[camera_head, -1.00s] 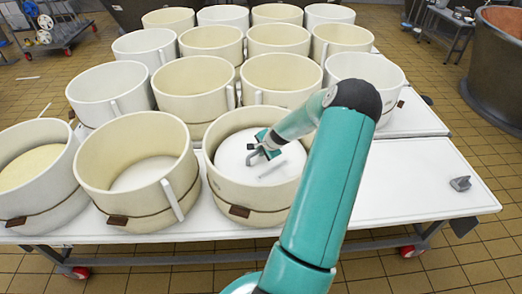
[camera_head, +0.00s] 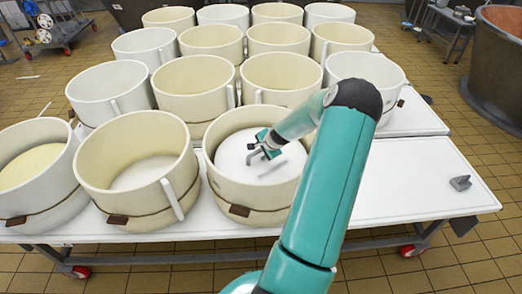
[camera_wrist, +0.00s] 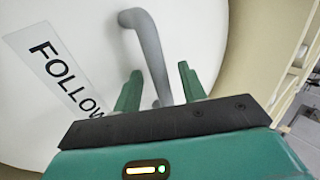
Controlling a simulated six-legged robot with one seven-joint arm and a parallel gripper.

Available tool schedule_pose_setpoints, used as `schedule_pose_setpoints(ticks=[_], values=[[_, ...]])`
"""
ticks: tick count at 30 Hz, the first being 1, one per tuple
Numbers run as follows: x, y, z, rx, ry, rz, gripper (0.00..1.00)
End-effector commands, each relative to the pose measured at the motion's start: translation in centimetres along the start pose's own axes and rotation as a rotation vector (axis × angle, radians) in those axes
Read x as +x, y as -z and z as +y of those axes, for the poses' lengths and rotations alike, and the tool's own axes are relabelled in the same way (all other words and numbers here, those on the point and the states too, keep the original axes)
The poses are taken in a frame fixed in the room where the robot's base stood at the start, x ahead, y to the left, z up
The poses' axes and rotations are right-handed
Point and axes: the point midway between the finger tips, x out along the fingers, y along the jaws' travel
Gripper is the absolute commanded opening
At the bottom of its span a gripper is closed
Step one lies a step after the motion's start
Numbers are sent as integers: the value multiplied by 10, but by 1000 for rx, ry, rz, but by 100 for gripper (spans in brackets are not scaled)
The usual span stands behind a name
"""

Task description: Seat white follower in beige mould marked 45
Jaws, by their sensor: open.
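The white follower (camera_head: 234,160) is a round disc lying inside the beige mould (camera_head: 249,216) at the front, right of the middle. Its grey bar handle (camera_wrist: 148,45) and a label starting "FOLLOW" (camera_wrist: 55,62) show in the wrist view. My gripper (camera_head: 259,155) is over the disc near the handle. In the wrist view my gripper's green fingers (camera_wrist: 160,78) are apart, with the handle running between them. I cannot tell whether they touch it. The mould's number is not readable, and whether the disc lies level is unclear.
Another beige mould (camera_head: 150,212) stands directly left, with a white one (camera_head: 50,210) beyond it. Several more moulds stand in rows behind. The white table (camera_head: 425,185) is clear at the right except for a small grey block (camera_head: 460,183).

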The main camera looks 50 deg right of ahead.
Motion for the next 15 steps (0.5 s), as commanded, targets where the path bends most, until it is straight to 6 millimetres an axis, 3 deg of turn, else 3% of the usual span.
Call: schedule_pose_setpoints(ticks=[5, 15], values=[[-24, 2, -1, 0, 2, 5, 41], [-99, 2, -2, 0, 4, 6, 41]])
